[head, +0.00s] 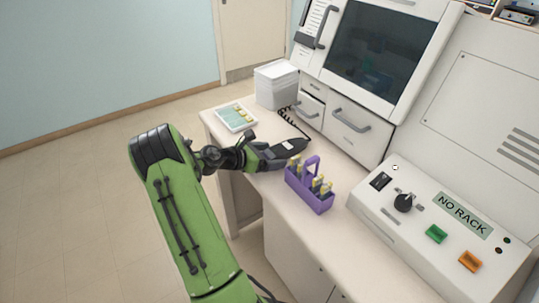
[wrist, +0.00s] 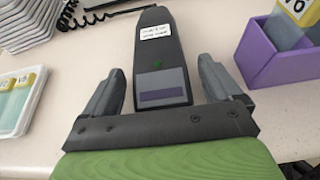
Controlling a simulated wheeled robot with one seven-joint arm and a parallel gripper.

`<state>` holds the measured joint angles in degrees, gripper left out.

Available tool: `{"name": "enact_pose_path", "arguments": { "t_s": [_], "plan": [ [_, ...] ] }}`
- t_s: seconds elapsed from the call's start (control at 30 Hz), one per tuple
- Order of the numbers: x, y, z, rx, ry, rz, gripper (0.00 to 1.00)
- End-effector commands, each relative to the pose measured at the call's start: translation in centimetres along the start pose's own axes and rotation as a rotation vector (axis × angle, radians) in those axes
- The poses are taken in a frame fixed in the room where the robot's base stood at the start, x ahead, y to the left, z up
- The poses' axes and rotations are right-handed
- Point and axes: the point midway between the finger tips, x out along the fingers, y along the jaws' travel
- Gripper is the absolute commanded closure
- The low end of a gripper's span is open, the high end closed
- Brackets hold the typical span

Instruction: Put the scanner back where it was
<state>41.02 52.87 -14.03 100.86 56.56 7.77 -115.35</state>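The scanner (head: 288,149) is a dark handheld device with a small screen and a white label. It lies on the counter, and its coiled black cord (head: 287,117) runs back toward the cabinet. In the wrist view the scanner (wrist: 160,58) sits between the two fingers of my gripper (wrist: 165,82), screen end toward the palm. The fingers are apart, and pale counter shows between them and the scanner's sides. In the head view my gripper (head: 272,158) reaches the scanner from the left. I cannot tell its exact height above the counter.
A purple carrier (head: 309,193) with yellow-capped slides stands close to the right of my gripper. A pale tray (head: 236,118) lies at the left, with a white stack (head: 277,86) behind it. A control box (head: 437,228) marked NO RACK stands at the right. The cabinet (head: 365,135) borders the counter behind.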

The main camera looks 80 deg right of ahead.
Motion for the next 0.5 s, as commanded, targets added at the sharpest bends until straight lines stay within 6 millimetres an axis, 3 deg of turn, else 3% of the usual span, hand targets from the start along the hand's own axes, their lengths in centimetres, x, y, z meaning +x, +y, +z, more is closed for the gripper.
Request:
{"name": "enact_pose_path", "arguments": {
  "t_s": [0.27, 0.5],
  "plan": [
    [-0.5, 0.1, 0.4, -0.001, 0.001, 0.002, 0.09],
    [-6.5, 0.1, 0.5, -0.003, 0.000, 0.007, 0.09]
  ]
}}
